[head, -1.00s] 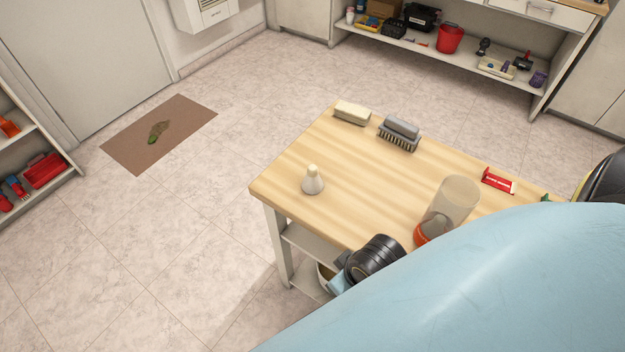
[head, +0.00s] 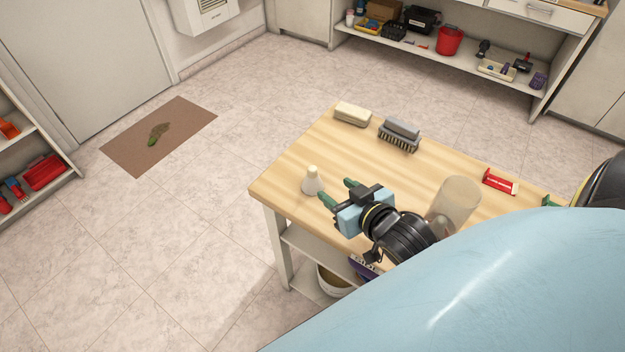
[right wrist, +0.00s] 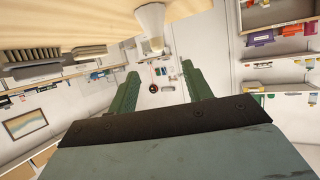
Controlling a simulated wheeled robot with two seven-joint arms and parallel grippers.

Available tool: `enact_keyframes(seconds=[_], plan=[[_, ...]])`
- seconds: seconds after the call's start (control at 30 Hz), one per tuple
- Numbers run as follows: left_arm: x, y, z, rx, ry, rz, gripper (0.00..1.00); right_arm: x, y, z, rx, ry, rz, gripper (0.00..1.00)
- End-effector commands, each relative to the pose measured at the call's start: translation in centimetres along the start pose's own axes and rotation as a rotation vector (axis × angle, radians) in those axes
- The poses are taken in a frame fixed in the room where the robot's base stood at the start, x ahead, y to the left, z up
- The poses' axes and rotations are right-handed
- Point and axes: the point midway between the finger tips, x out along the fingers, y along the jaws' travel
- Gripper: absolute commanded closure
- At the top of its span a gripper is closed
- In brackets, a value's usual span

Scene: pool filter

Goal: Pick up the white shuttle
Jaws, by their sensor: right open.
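The white shuttle (head: 312,180) stands near the left corner of the wooden table (head: 350,150), with its narrow end up. My right gripper (head: 337,190) is open and empty beside it, its green fingertips just to the right of the shuttle and apart from it as far as I can tell. In the right wrist view the shuttle (right wrist: 151,24) shows beyond the gap between the two green fingers (right wrist: 160,85). My left gripper is not in view.
A cream block (head: 352,114) and a grey brush (head: 400,135) lie at the table's far edge. A translucent cylinder (head: 455,204) stands right of my right gripper, partly hidden. A red item (head: 499,182) lies farther right. The table between shuttle and brush is clear.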

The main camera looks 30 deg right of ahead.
Motion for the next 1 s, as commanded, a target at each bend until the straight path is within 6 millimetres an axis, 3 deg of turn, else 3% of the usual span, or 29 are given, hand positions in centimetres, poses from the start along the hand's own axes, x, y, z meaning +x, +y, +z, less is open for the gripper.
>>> enact_keyframes(seconds=[0.33, 0.67, 0.83, 1.0], plan=[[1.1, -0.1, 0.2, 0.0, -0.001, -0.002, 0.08, 6.2, 0.0, 0.1, -0.002, 0.002, 0.0, 0.5], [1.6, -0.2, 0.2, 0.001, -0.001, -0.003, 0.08, 9.0, 0.2, 0.4, -0.001, 0.0, 0.0, 0.5], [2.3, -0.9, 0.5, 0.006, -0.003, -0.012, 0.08, 11.6, 0.5, 0.7, -0.001, 0.001, 0.0, 0.5], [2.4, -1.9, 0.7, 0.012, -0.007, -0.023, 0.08, 12.7, 0.5, 0.7, -0.001, -0.001, -0.001, 0.5]])
